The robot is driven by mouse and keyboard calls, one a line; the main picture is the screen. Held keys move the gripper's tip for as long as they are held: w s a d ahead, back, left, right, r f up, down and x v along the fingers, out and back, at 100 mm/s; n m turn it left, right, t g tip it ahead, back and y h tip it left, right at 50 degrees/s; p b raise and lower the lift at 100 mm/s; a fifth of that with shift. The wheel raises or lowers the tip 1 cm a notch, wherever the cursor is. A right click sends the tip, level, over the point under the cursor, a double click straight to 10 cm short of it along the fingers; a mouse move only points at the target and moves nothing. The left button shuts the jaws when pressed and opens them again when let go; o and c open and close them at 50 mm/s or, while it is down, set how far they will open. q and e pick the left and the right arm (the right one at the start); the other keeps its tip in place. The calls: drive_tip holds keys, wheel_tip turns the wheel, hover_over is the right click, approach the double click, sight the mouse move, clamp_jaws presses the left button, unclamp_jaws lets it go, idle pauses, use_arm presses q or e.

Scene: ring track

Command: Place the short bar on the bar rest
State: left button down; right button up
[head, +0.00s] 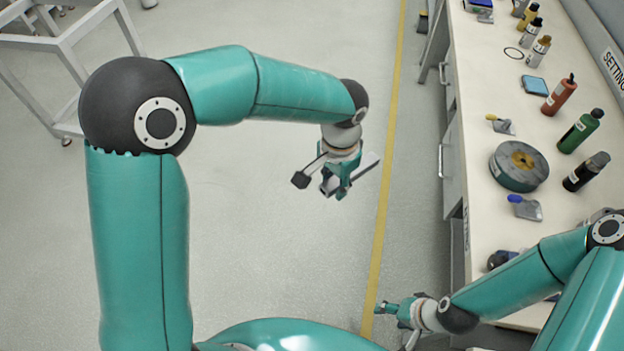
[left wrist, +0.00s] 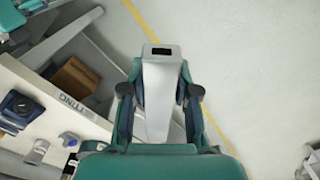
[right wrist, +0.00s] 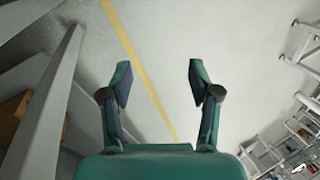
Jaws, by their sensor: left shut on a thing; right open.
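The short bar (left wrist: 160,95) is a grey, straight-sided piece with a dark rectangular mark on its end. My left gripper (left wrist: 158,98) is shut on it, with a finger on each side. In the head view my left gripper (head: 342,178) holds the bar (head: 366,164) above the floor, left of the yellow line and away from the bench. My right gripper (right wrist: 158,82) is open, with nothing between its fingers. In the head view the right gripper (head: 388,308) is low beside the bench's front side. I cannot make out a bar rest in any view.
The bench (head: 480,95) runs along the right. It bears a round disc (head: 519,166), scrapers (head: 525,208), a green bottle (head: 580,131), a red bottle (head: 559,95) and other items. A grey metal frame (head: 60,45) stands at upper left. The floor between is clear.

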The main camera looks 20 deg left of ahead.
drive_tip(key=shift+w, duration=0.1)
drive_tip(key=shift+c, duration=0.2)
drive_tip(key=w+a+r+n+g, duration=0.1)
drive_tip(key=w+r+n+g, duration=0.15)
drive_tip(key=w+n, duration=0.45)
drive_tip(key=w+a+r+n+g, duration=0.1)
drive_tip(key=w+r+n, duration=0.3)
drive_tip(key=w+n, duration=0.25)
drive_tip(key=w+a+r+n, duration=0.1)
drive_tip(key=w+r+n, duration=0.3)
drive_tip(key=r, duration=0.5)
drive_tip(key=w+a+r+n, duration=0.1)
drive_tip(key=w+r+n, duration=0.35)
drive_tip(key=r, duration=0.55)
drive_tip(key=w+r+n, duration=0.3)
drive_tip(key=r+n, duration=0.2)
drive_tip(key=r, duration=0.4)
use_arm(q)
drive_tip(key=w+d+f+m, duration=0.2)
drive_tip(key=w+d+m, duration=0.1)
drive_tip(key=d+m, duration=0.3)
drive_tip(key=shift+w+d+f, duration=0.15)
drive_tip(key=shift+d+f, duration=0.1)
drive_tip(key=shift+f, duration=0.1)
use_arm(e)
drive_tip(key=x, duration=1.1)
drive_tip(key=shift+w+a+f, duration=0.25)
drive_tip(key=shift+a+f, duration=0.05)
drive_tip(key=shift+f, duration=0.1)
